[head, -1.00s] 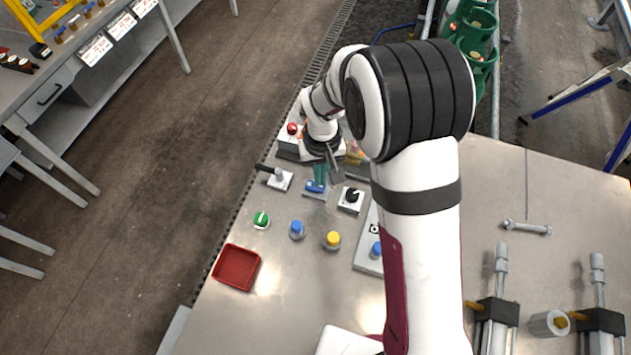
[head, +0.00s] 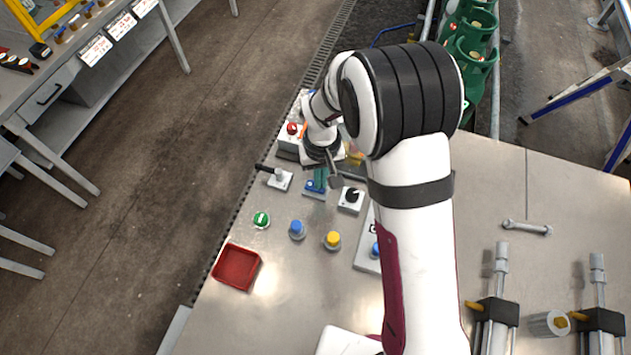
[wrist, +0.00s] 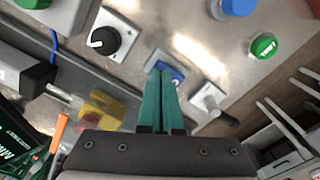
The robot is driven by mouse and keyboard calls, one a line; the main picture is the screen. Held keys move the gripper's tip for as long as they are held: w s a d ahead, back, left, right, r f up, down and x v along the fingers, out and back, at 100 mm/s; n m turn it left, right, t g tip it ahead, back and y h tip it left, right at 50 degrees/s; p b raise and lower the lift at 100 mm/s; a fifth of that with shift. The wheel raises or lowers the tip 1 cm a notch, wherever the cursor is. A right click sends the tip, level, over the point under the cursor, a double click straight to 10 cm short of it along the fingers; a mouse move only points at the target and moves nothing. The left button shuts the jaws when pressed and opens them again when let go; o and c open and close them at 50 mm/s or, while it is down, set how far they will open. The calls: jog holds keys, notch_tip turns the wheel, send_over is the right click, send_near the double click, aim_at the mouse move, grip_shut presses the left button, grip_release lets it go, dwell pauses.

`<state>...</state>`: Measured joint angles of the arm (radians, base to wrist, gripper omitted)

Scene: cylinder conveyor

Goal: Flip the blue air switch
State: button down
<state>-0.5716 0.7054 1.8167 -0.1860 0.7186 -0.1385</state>
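The blue air switch (head: 314,188) sits on a small grey plate on the metal table, between a grey lever switch and a black knob. It also shows in the wrist view (wrist: 174,74), partly hidden behind the fingertips. My gripper (head: 319,182) has teal fingers pointing down at the switch. In the wrist view the fingers of my gripper (wrist: 162,76) lie together, with nothing seen between them. The tips overlap the blue part; I cannot tell whether they touch it.
The black knob (head: 352,196) is close on the right and the lever switch (head: 280,179) close on the left. Green (head: 261,219), blue (head: 297,229) and yellow (head: 332,240) buttons stand nearer. A red tray (head: 236,267) lies at the table's left edge.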

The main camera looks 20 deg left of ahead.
jog(key=shift+r, duration=3.45)
jog(key=s+d+r+m, duration=0.3)
jog(key=s+d+r, duration=0.15)
jog(key=d, duration=0.25)
jog(key=s+d+r+m, duration=0.3)
jog(key=s+d+r, duration=0.1)
jog(key=d+r, duration=0.25)
jog(key=s+d+m+y, duration=0.1)
jog(key=s+d+m, duration=0.1)
jog(key=s, duration=0.4)
jog(key=s+d+m, duration=0.3)
jog(key=s, duration=0.3)
jog(key=shift+s+r+m+y, duration=0.3)
jog(key=shift+s+y, duration=0.05)
jog(key=shift+y, duration=0.05)
